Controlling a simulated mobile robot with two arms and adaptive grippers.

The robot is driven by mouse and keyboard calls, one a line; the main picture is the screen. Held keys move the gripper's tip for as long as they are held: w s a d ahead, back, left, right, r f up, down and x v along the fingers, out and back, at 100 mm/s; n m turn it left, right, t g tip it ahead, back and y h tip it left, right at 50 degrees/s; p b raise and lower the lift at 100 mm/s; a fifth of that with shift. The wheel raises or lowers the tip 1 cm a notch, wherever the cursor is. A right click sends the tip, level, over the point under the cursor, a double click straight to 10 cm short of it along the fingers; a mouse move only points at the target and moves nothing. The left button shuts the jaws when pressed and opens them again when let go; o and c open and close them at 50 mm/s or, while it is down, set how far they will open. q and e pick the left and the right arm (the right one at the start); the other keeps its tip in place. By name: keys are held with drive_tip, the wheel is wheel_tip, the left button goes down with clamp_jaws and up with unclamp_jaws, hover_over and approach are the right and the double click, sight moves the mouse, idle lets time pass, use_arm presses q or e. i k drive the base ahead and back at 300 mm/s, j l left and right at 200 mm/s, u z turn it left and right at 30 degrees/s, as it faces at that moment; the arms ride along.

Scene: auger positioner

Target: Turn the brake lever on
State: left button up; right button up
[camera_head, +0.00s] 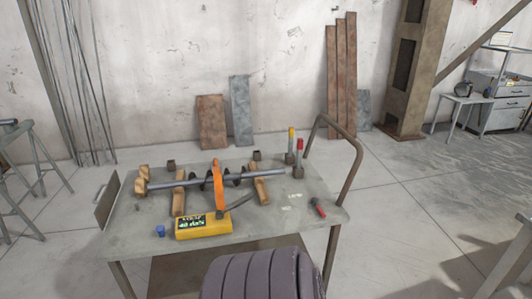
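A grey worktable (265,225) holds a long grey metal shaft (175,183) with a dark spiral, resting across wooden blocks (178,195). An upright orange part (218,185) stands by the shaft. A yellow box (203,227) with a lit green text display sits at its foot. A dark lever-like bar (240,201) slants up to the right from beside the box; I cannot tell for sure that it is the brake lever, or its setting. Neither of my grippers is in view.
A blue cube (160,231) lies at the table's front left. A red-handled tool (318,207) lies at the right. Red-topped (299,148) and yellow-topped (291,142) pieces stand at the back right, near a raised metal handle rail (352,165). Open floor lies right of the table.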

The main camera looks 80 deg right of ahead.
sight(314, 201)
drive_tip(key=z, duration=3.15)
